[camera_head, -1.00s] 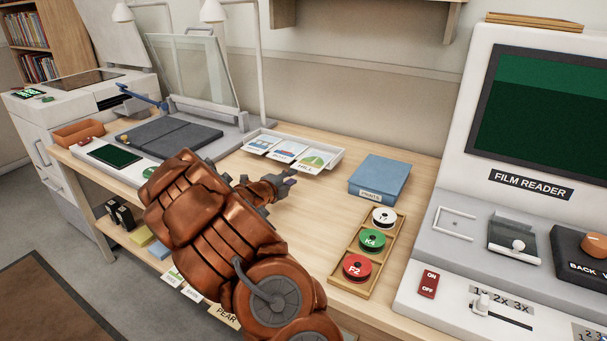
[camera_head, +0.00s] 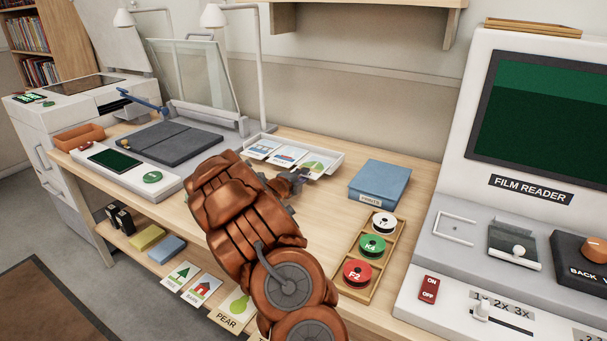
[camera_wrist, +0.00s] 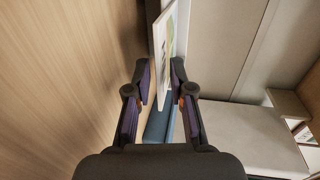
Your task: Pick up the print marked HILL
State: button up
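The HILL print (camera_head: 316,163), a white card with a green hill picture, is the rightmost of three cards in a white tray (camera_head: 337,158) at the back of the desk. Its lower part, with the label, is hidden behind my gripper (camera_head: 298,177). In the wrist view a thin card (camera_wrist: 163,55) with a patch of green stands edge-on between the fingertips of my gripper (camera_wrist: 160,78). The fingers are apart, one on each side of the card, with a narrow gap showing. I cannot tell whether either finger touches it.
Two other prints (camera_head: 262,148) (camera_head: 287,156) lie left in the tray. A blue box (camera_head: 380,181) stands to the right. A wooden rack (camera_head: 385,255) of reels and the film reader (camera_head: 530,184) are further right. Cards, including PEAR (camera_head: 232,308), sit on the lower shelf.

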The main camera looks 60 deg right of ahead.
grip_shut()
dwell(0.7)
notch_tip(320, 180, up, 3)
jog(key=p, duration=0.3)
jog(key=shift+f, duration=0.25)
jog(key=r+p+v, duration=0.2)
jog(key=p+v, duration=0.5)
jog(key=v, duration=0.7)
jog(key=shift+a, duration=0.15)
jog(key=shift+r, duration=0.1)
